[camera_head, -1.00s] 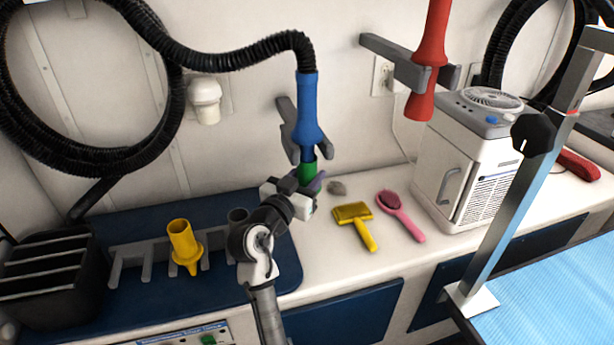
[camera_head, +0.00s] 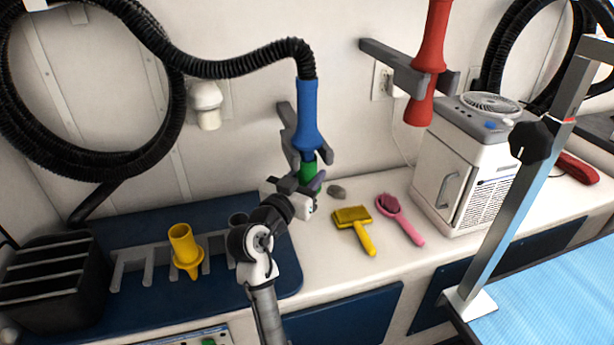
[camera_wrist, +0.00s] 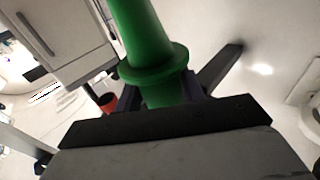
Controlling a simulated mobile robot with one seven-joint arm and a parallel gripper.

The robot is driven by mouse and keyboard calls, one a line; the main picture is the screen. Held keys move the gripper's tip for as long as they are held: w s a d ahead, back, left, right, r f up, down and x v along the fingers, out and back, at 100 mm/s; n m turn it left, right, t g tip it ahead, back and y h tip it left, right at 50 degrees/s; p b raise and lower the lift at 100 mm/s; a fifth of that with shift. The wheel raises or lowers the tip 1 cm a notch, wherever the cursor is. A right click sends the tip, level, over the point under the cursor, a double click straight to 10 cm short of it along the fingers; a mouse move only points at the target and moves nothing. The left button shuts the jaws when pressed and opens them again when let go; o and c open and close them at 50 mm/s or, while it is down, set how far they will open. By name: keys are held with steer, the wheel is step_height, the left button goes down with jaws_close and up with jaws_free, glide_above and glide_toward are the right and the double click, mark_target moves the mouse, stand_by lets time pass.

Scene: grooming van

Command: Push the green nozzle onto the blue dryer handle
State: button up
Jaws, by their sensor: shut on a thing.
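The blue dryer handle (camera_head: 306,118) hangs nozzle-end down in a grey wall bracket, with a black hose at its top. The green nozzle (camera_head: 308,172) is directly under it, roughly in line. Its top is at the handle's lower end; I cannot tell whether it is seated or only touching. My gripper (camera_head: 310,184) is shut on the nozzle from below. In the wrist view the green nozzle (camera_wrist: 148,38) rises between the fingers of my gripper (camera_wrist: 168,98), with its collar just above them. The blue handle does not show there.
A yellow nozzle (camera_head: 184,246) stands in a grey rack (camera_head: 133,268) at left. A red dryer (camera_head: 431,50) hangs right, above a white cabinet unit (camera_head: 463,165).

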steer(key=o, duration=1.2)
steer(key=shift+o, duration=0.2)
